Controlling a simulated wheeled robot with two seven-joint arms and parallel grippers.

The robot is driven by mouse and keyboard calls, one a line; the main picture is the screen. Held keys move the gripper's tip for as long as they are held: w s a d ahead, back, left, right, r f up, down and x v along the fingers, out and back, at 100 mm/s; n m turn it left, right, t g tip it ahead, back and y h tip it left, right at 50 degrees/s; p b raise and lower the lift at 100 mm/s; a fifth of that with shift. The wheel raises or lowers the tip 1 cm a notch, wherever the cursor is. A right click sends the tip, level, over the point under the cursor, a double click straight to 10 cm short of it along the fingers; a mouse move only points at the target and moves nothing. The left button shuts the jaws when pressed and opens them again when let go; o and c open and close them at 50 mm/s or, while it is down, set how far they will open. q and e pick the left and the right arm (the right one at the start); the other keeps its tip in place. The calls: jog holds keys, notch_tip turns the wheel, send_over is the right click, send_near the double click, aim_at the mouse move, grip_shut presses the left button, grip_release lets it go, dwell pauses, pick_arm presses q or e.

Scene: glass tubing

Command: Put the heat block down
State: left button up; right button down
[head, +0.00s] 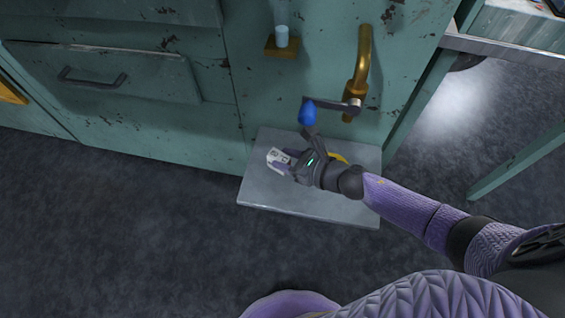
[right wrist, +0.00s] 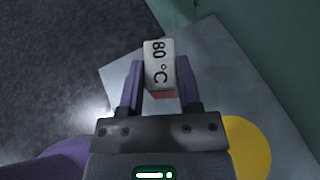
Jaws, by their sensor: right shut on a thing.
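The heat block is a small pale block (right wrist: 160,62) marked "80 °C" in the right wrist view, with a reddish part at its lower edge. My right gripper (right wrist: 160,88) is shut on it, one finger on each side. In the head view the block (head: 277,158) shows at the tip of my right gripper (head: 289,163), over the left part of a grey slab (head: 290,203) in front of the teal cabinet. I cannot tell whether the block touches the slab. My left gripper is not in view.
A yellow disc (right wrist: 247,148) lies on the slab, partly hidden by my arm in the head view. The teal cabinet (head: 290,88) stands behind, with a brass handle (head: 363,62), a blue-knobbed lever (head: 308,112) and a small brass bracket (head: 281,46) holding a pale blue cylinder. The slab's front is clear.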

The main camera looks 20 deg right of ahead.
jog(key=f+b, duration=0.3)
jog(key=f, duration=0.1)
jog(key=shift+w+a+f, duration=0.1)
jog(key=shift+w+a, duration=0.2)
jog(key=shift+w, duration=0.05)
jog(key=shift+r, duration=0.35)
jog(key=shift+f, duration=0.2)
jog(key=shift+c, duration=2)
grip_release()
jog(key=shift+o, duration=0.6)
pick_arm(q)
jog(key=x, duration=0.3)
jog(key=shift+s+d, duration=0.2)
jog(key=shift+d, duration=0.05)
pick_arm(e)
jog(key=shift+s+d+r+p, duration=0.15)
jog(key=shift+r+p, duration=0.15)
jog(key=shift+r, duration=0.15)
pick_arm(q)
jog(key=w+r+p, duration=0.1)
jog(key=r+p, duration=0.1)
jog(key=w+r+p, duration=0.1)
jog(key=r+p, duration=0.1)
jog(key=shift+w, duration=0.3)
pick_arm(e)
jog(key=v, duration=1.1)
jog(key=shift+s+d, duration=0.15)
jog(key=shift+d, duration=0.05)
